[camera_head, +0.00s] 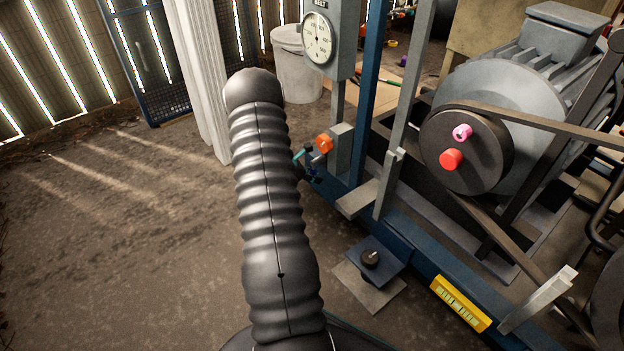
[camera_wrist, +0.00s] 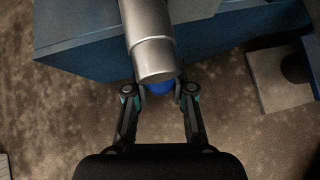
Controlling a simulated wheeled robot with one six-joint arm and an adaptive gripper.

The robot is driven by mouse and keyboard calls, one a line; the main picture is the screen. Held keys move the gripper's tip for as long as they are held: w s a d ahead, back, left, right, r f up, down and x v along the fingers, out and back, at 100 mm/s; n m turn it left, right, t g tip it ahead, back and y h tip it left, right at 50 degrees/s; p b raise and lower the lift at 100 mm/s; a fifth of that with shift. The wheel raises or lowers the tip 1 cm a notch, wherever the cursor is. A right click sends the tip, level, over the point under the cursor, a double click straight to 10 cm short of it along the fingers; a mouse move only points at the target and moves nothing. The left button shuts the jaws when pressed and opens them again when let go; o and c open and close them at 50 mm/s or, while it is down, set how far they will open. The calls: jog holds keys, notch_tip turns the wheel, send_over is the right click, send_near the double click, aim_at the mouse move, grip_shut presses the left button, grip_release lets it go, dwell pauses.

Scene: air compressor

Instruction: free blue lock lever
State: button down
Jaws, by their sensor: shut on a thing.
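The blue lock lever (camera_wrist: 160,88) shows in the wrist view as a small rounded blue piece below the end of a grey cylinder (camera_wrist: 149,45). The cylinder hides most of it. My gripper (camera_wrist: 160,93) has one finger on each side of the blue piece and is shut on it. In the head view my gripper (camera_head: 306,166) is small and partly hidden behind my arm, beside a grey box with an orange knob (camera_head: 324,143). The lever cannot be clearly told apart there.
The blue machine frame (camera_wrist: 85,45) lies close beyond the fingers. In the head view a pressure gauge (camera_head: 317,38) stands above, and a motor pulley (camera_head: 466,150) with a belt is at right. Open floor (camera_head: 120,240) lies left.

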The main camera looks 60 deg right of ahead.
jog(key=shift+w, duration=0.15)
jog(key=c, duration=1)
grip_release()
jog(key=v, duration=1.2)
